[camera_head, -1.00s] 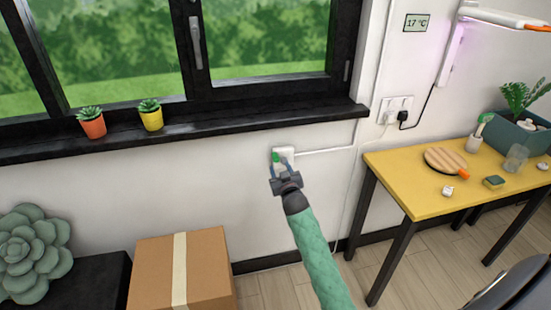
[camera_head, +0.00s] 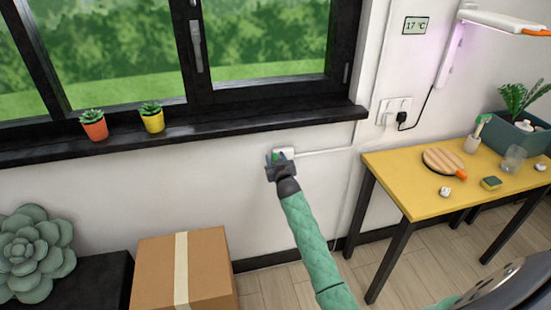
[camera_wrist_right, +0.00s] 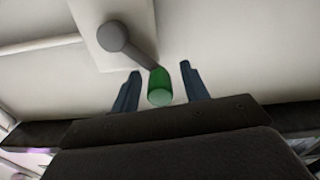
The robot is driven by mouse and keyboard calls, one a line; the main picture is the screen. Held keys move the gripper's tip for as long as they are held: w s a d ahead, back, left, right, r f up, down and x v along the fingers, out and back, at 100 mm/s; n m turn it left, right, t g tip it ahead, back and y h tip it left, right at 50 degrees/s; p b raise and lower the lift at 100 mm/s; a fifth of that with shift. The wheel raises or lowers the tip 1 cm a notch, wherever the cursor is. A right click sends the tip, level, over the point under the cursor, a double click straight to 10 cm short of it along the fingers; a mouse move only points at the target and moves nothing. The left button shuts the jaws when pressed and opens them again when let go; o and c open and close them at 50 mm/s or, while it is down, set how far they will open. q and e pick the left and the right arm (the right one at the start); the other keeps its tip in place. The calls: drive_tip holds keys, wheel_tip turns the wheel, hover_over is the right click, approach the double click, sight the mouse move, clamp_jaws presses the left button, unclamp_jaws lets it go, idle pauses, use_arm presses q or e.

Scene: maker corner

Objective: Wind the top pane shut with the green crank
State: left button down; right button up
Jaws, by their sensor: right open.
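The crank's white wall box (camera_head: 287,152) is on the wall under the sill; it also shows in the right wrist view (camera_wrist_right: 92,35). There a grey crank arm (camera_wrist_right: 135,48) slants down to a green knob (camera_wrist_right: 160,88). My right gripper (camera_head: 276,158) is at the box and partly covers the crank in the head view. In the wrist view the right gripper (camera_wrist_right: 161,87) is open, with the green knob between its two fingers and a gap on each side. The window (camera_head: 265,45) shows only its lower part; the top pane is out of view. My left gripper is not in view.
Two small potted plants, orange (camera_head: 94,125) and yellow (camera_head: 152,118), stand on the black sill (camera_head: 215,125). A cardboard box (camera_head: 210,265) stands below left. A yellow table (camera_head: 405,185) with several items stands right. The wall between sill and floor is mostly clear.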

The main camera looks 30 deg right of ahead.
drive_tip(key=shift+c, duration=0.3)
clamp_jaws()
drive_tip(key=shift+a+f, duration=0.1)
drive_tip(key=shift+f, duration=0.1)
